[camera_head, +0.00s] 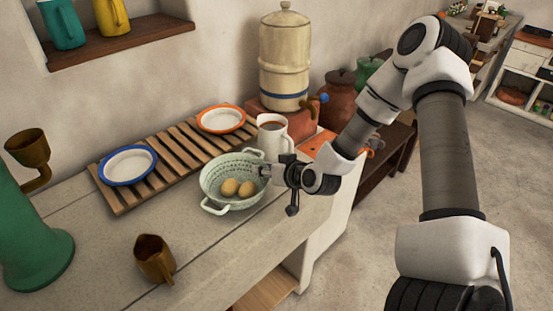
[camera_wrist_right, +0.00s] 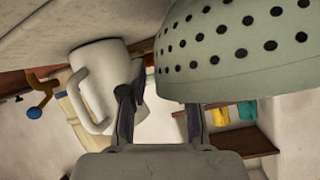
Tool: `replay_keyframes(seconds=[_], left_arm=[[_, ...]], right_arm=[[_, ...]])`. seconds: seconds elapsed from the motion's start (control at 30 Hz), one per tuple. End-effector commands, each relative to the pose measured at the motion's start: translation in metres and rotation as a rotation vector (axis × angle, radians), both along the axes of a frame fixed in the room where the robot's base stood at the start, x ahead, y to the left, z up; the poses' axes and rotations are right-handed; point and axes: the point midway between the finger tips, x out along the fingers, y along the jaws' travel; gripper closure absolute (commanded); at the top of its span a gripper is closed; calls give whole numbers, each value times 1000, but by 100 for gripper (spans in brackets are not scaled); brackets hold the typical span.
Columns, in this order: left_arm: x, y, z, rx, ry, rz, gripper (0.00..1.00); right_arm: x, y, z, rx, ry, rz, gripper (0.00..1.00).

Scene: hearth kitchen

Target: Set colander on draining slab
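The pale green colander (camera_head: 217,178) holds brown eggs or potatoes (camera_head: 238,188) and is upright at the front right edge of a slatted wooden rack (camera_head: 130,193). I cannot tell whether its base touches the counter. The rack may be the draining slab; the bare stone counter (camera_head: 85,235) lies in front of it. My right gripper (camera_head: 273,172) is at the colander's right side. In the right wrist view its two fingers (camera_wrist_right: 160,105) stand apart, and the perforated colander wall (camera_wrist_right: 235,45) is close by the right finger. No grip on it shows. My left gripper is out of view.
A white mug (camera_head: 273,137) of dark liquid stands just behind the gripper. A blue-rimmed plate (camera_head: 128,165) and an orange-rimmed plate (camera_head: 221,118) lie on the rack. A brown jug (camera_head: 154,260) stands in front. A green stand (camera_head: 32,240) is at the left.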

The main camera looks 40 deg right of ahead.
Motion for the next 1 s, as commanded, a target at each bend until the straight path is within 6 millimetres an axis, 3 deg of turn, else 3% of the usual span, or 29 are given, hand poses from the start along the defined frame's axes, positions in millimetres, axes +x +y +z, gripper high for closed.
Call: replay_keyframes(seconds=[0.4, 0.67, 0.83, 1.0], left_arm=[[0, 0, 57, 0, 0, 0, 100], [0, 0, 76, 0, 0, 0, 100], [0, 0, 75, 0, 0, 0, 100], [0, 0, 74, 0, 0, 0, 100]], right_arm=[[-74, -3, 49, 11, -1, -5, 69], [-94, -3, 52, 3, 6, 3, 69], [-107, 17, 21, -17, 161, 74, 69], [-152, 62, -43, -46, 505, 169, 69]])
